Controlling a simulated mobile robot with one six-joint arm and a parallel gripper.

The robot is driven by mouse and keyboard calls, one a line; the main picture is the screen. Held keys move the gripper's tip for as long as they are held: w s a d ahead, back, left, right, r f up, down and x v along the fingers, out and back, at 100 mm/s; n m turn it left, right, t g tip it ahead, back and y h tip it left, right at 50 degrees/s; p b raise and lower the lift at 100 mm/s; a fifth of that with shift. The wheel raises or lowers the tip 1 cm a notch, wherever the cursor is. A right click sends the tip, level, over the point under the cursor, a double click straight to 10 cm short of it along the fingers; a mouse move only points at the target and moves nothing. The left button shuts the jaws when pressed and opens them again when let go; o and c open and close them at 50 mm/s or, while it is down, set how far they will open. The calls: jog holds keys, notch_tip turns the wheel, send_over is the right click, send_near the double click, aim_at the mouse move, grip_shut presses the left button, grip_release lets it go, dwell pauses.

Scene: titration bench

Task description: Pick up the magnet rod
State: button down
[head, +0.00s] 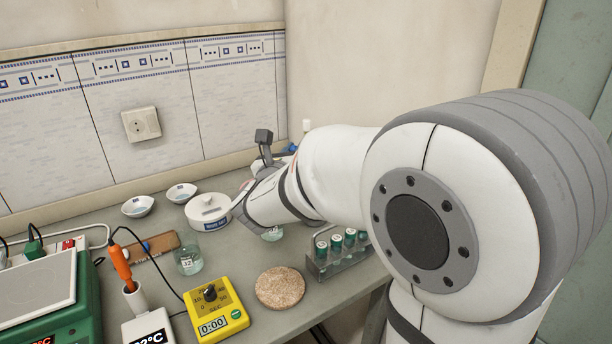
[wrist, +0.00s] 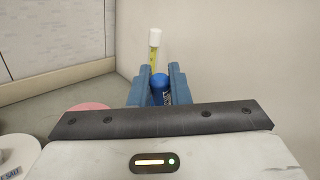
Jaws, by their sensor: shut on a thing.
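In the head view my arm covers the fingertips, and a small blue patch (head: 292,147) shows just past the wrist at the back of the bench. Whether the rod touches the bench cannot be seen.
A white lidded pot (head: 208,212) is left of my wrist. The wall is close behind.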

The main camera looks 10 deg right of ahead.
jog(key=shift+r, duration=0.1)
notch_tip(320, 180, up, 18)
jog(key=p, duration=0.3)
jog(key=shift+p, duration=0.35)
dwell(1.1)
